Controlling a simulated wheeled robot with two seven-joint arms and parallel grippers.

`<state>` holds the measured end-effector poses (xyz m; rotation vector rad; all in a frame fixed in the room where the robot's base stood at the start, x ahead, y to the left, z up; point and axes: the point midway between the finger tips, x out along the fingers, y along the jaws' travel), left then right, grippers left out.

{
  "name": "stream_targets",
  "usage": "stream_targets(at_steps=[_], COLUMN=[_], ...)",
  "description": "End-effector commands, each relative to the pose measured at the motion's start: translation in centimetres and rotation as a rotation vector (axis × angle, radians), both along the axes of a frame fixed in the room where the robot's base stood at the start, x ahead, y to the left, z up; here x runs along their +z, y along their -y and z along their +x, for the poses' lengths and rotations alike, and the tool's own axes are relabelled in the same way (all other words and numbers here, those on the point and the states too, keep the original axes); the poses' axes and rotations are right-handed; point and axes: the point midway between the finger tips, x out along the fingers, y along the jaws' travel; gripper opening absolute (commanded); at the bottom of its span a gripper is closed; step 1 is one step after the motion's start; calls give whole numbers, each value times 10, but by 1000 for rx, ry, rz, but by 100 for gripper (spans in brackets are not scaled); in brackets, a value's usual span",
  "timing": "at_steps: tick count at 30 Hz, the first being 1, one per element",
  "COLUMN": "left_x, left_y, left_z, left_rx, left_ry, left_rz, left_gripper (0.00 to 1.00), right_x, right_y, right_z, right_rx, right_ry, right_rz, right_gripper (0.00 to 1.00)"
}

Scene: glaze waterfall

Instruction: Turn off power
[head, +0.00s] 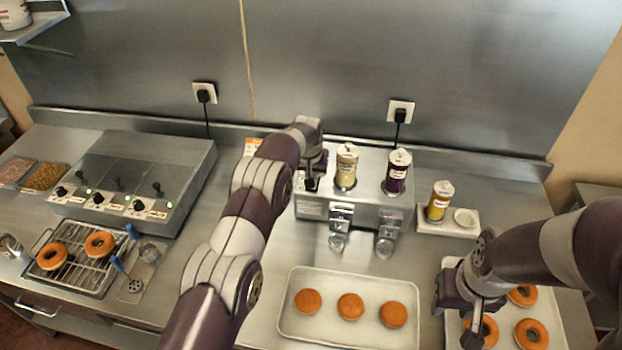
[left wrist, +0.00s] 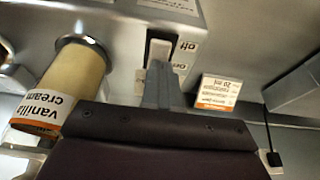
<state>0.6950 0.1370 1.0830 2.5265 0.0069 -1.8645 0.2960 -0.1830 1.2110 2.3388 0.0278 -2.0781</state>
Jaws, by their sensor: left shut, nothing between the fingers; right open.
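The steel filling machine (head: 355,211) stands at mid-counter with a vanilla cream bottle (head: 346,166) and a dark-filled bottle (head: 398,171) on top. In the left wrist view, a pale rocker switch (left wrist: 160,48) sits on the machine with "off" and "on" labels beside it. My left gripper (left wrist: 158,72) is shut and empty, its fingertips right at the switch; I cannot tell if they touch it. In the head view my left gripper (head: 311,182) is at the machine's left end, and the switch is hidden. My right gripper (head: 478,325) is open above the right tray of donuts.
A tray (head: 300,335) with three filled buns lies in front of the machine. The right tray (head: 452,335) holds ring donuts. A fryer (head: 165,160) with lit knobs and a donut rack stand left. Two wall outlets (head: 204,92) with plugs are behind.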

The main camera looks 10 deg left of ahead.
Motion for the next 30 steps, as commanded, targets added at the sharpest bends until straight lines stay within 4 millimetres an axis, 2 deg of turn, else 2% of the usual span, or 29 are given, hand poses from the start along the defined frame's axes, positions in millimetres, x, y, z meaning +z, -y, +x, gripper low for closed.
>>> stream_targets(at_steps=[7, 20, 23, 28, 29, 30], left_x=[-1, 4, 14, 52, 48, 54], left_y=[0, 0, -1, -4, -3, -3], left_z=[4, 5, 5, 2, -2, -8], left_rx=[0, 0, 0, 1, 1, 0], left_ry=[0, 0, 2, 2, 2, 1], left_rz=[0, 0, 0, 0, 0, 0], left_gripper=[0, 0, 0, 0, 0, 0], right_x=[-14, -13, -8, 11, -5, -13], right_y=[0, 0, 0, 0, 0, 0], right_z=[0, 0, 0, 0, 0, 0], right_rx=[0, 0, 0, 0, 0, 0], right_ry=[0, 0, 0, 0, 2, 1], right_rz=[0, 0, 0, 0, 0, 0], right_gripper=[43, 43, 43, 43, 43, 43])
